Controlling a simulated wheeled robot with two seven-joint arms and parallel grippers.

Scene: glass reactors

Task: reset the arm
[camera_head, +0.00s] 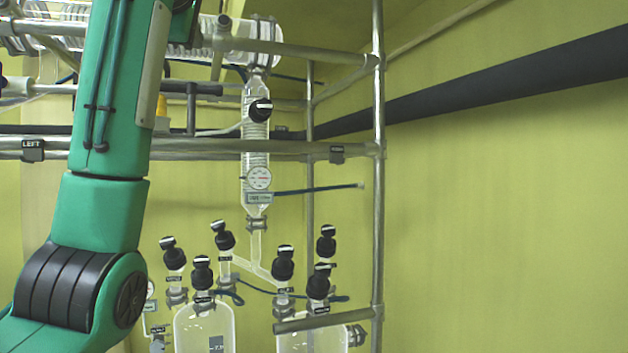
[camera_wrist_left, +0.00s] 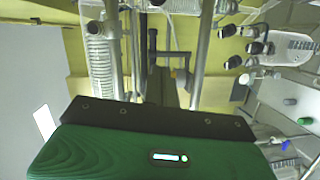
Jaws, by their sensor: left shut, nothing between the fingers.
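My green left arm (camera_head: 110,160) rises along the left side of the head view and leaves at the top edge. Its gripper is out of that frame. In the left wrist view, the dark fingers of my left gripper (camera_wrist_left: 176,88) stick out past the green and black housing. They are shut with nothing between them, in front of the metal rack posts. I cannot tell how far the fingers are from the posts. My right gripper is in neither view.
A metal rack post (camera_head: 377,180) and a crossbar (camera_head: 280,147) stand close to my arm. A glass column (camera_head: 256,150) hangs above glass reactors (camera_head: 205,328) with black-capped valves (camera_head: 283,264). The right side, before the yellow wall (camera_head: 500,220), looks clear.

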